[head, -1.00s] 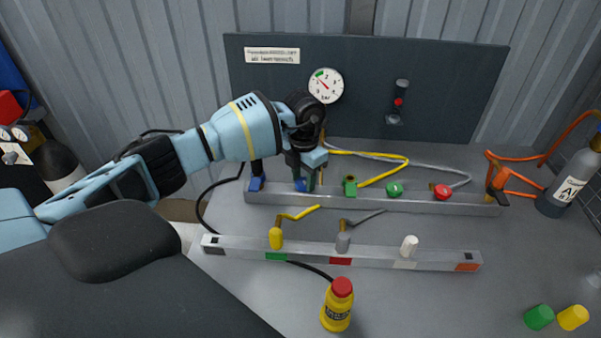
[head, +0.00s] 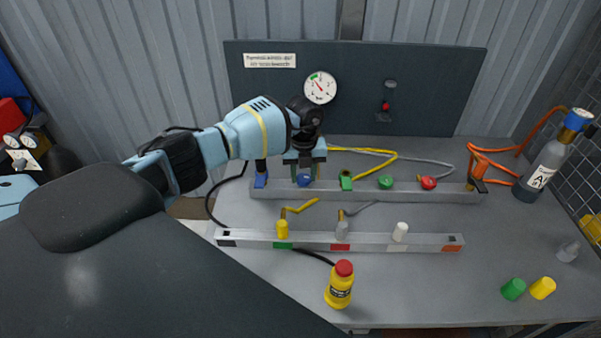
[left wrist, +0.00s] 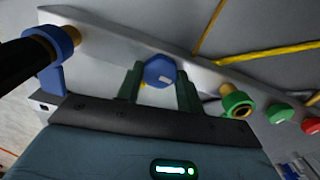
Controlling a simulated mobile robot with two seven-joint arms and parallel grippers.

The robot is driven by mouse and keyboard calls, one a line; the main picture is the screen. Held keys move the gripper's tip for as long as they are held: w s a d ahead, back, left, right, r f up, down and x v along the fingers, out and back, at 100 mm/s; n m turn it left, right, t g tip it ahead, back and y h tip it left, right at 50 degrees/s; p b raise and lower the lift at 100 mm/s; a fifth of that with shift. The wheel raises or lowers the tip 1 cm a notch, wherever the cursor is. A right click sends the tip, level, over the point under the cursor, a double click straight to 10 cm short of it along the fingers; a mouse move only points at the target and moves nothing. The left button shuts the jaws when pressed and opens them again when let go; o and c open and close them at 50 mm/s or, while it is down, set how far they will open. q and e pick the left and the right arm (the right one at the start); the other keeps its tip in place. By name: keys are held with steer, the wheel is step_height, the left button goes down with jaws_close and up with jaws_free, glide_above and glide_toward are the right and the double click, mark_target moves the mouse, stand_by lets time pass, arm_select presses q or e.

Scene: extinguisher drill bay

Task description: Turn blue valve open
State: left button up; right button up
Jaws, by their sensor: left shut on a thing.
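The blue valve knob (head: 304,180) sits on the rear metal rail (head: 400,193), near its left end. My left gripper (head: 304,174) reaches it from above and behind. In the left wrist view, the left gripper's green fingers (left wrist: 160,88) stand on either side of the blue knob (left wrist: 160,71), shut on it. A pale mark shows on the knob's face. My right gripper is in neither view.
A blue hose fitting (head: 261,179) is left of the knob. Green (head: 385,182) and red (head: 428,183) knobs are to the right. A front rail (head: 365,241) carries yellow, grey and white caps. A gauge (head: 320,87) hangs behind.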

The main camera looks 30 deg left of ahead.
mark_target(304, 177)
arm_select(q)
steer(key=shift+r+n, duration=0.1)
steer(key=shift+n, duration=0.6)
steer(key=o, duration=1)
steer(key=shift+r+p, duration=0.55)
steer(key=shift+r, duration=3.3)
